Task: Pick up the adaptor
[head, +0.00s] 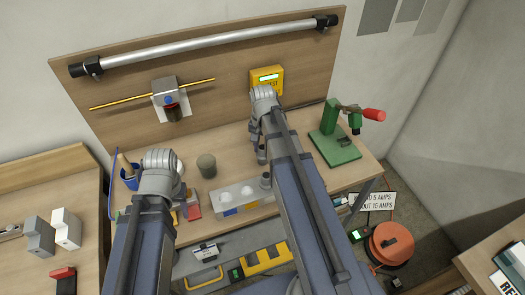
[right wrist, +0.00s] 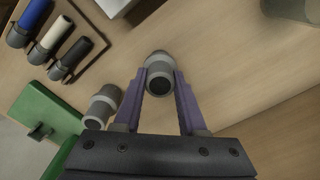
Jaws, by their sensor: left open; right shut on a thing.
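A short grey ringed cylinder, which I take to be the adaptor (right wrist: 160,74), sits between the purple fingertips of my right gripper (right wrist: 160,82) in the right wrist view. The gripper is shut on it, above or at the wooden bench top. A similar grey ringed piece (right wrist: 103,106) lies beside the left finger, outside the grip. In the head view my right gripper (head: 262,150) points down over the bench; the adaptor cannot be made out there. My left gripper (head: 182,195) is over the bench's left part, largely hidden behind its own wrist, and is open.
A rack with blue (right wrist: 30,20), white (right wrist: 50,38) and black (right wrist: 72,58) pieces is near. A green press (head: 335,135) with a red handle stands right. A dark cup (head: 206,165) and pale block (head: 240,196) stand between my arms. A yellow tester (head: 266,79) hangs behind.

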